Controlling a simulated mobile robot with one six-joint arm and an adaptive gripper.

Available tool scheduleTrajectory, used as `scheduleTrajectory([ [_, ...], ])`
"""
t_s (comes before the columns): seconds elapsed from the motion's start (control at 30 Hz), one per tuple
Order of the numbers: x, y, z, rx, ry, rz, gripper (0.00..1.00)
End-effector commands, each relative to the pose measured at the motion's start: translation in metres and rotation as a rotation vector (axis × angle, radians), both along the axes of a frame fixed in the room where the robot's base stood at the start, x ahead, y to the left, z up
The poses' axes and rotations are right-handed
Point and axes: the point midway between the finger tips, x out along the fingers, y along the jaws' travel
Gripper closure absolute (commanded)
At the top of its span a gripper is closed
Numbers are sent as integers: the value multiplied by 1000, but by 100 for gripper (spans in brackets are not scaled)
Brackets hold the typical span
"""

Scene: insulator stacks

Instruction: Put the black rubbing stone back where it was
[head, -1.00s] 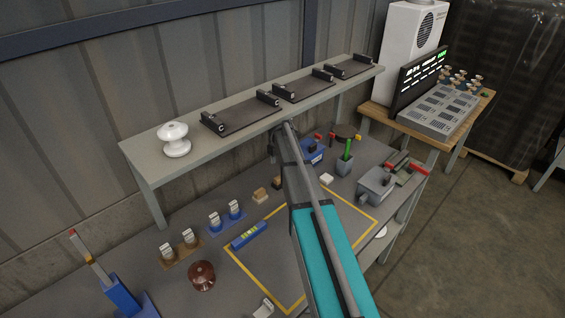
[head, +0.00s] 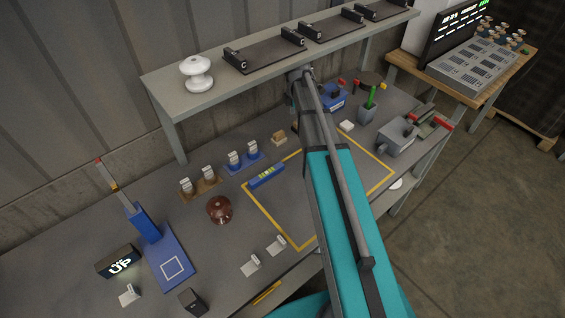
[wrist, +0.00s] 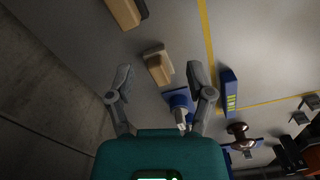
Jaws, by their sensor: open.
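My gripper (wrist: 160,80) is open and empty in the wrist view. Its fingers reach over the bench, with a pale tan block (wrist: 158,66) showing between and beyond the tips; I cannot see contact. A second tan block with a dark side (wrist: 124,12) lies at the top edge of the wrist view, partly cut off. It may be the black rubbing stone, but I cannot be sure. In the head view a tan block (head: 279,138) lies behind the yellow outline, and my arm hides the gripper.
A shelf (head: 190,98) with a white insulator (head: 196,74) and black cradles overhangs the bench's back. A blue level (head: 266,176), brown insulator (head: 219,209) and blue gauge stand (head: 165,260) stand nearby. The yellow-outlined area (head: 262,217) is mostly clear.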

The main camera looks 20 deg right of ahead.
Motion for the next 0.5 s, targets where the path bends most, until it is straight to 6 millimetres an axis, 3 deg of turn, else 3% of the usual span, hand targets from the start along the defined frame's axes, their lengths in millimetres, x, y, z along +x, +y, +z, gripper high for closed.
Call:
scheduleTrajectory([
  [0.5,-71,46,0,0,0,-535,32],
])
